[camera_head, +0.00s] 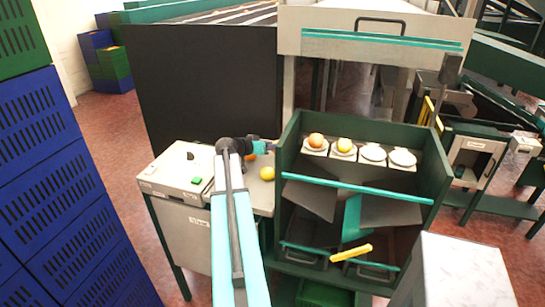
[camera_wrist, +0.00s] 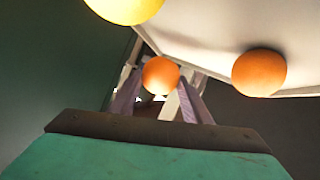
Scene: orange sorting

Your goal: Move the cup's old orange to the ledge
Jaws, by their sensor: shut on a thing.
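My gripper (camera_wrist: 158,98) is shut on an orange (camera_wrist: 160,75), seen between its fingertips in the wrist view. A second orange (camera_wrist: 259,72) rests on a pale surface to its right, and a yellow fruit (camera_wrist: 124,6) shows at the top edge. In the head view my gripper (camera_head: 264,148) is beside the rack's left wall, above the pale ledge (camera_head: 260,198). A yellow fruit (camera_head: 267,173) lies on this ledge. A bit of orange (camera_head: 250,157) shows under my gripper; I cannot tell whether it is the held one.
The green rack (camera_head: 440,165) has a row of cups. The second cup holds a yellow-orange fruit (camera_head: 344,145); the two right cups (camera_head: 373,153) are empty. A pale box top (camera_head: 178,172) with a green button stands left of the ledge. Blue crates (camera_head: 40,170) are stacked at left.

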